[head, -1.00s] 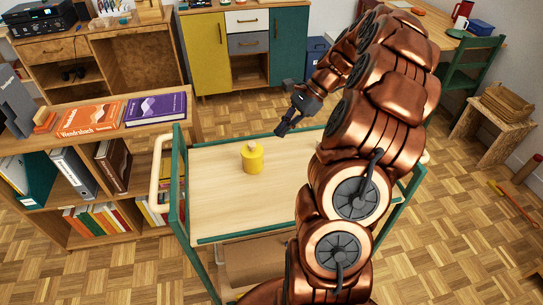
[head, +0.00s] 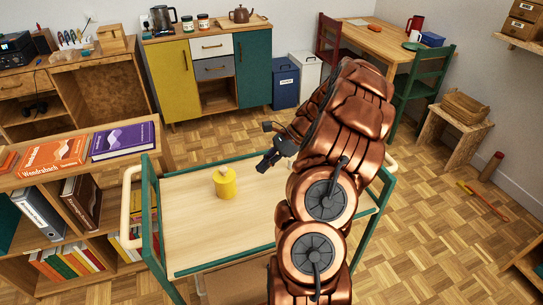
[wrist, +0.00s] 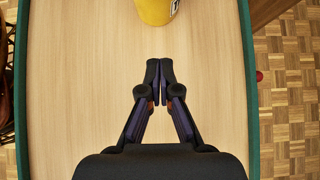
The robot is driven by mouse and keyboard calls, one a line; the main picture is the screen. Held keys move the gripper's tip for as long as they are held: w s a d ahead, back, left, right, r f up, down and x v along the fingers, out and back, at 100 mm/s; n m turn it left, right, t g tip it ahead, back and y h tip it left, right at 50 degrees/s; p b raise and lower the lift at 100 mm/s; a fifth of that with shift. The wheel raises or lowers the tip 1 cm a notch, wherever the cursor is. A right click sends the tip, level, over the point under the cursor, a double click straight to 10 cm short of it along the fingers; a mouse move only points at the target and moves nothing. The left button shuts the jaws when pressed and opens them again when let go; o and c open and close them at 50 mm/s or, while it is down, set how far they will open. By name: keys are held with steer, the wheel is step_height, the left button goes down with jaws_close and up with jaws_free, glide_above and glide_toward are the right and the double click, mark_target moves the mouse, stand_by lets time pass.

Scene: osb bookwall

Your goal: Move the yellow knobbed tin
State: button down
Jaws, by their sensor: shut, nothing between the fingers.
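The yellow knobbed tin (head: 225,183) stands upright on the wooden top of a green-framed trolley (head: 187,222). It has a pale knob on its lid. In the wrist view the lower part of the tin (wrist: 157,10) shows at the top edge, with part of a dark-marked white label; the rest is cut off. My gripper (head: 262,167) is above the trolley top, to the right of the tin and apart from it. In the wrist view my gripper (wrist: 159,64) has its fingertips together, with nothing between them, and points toward the tin.
The trolley top is otherwise bare, with a raised green rim. A low bookshelf (head: 60,184) with an orange book (head: 53,156) and a purple book (head: 124,141) stands left of it. Behind are a cabinet (head: 212,72), a blue bin (head: 285,82) and a green chair (head: 424,85).

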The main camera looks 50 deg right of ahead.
mark_target(236, 187)
steer(key=x, duration=0.3)
steer(key=shift+a, duration=0.15)
steer(key=a, duration=0.1)
steer(key=w+a+p, duration=0.1)
steer(key=shift+w+a+f, duration=0.1)
steer(key=shift+w+a, duration=0.15)
steer(key=shift+a, duration=0.15)
steer(key=shift+w+a+f, duration=0.1)
steer(key=shift+w+a, duration=0.15)
steer(key=shift+a, duration=0.2)
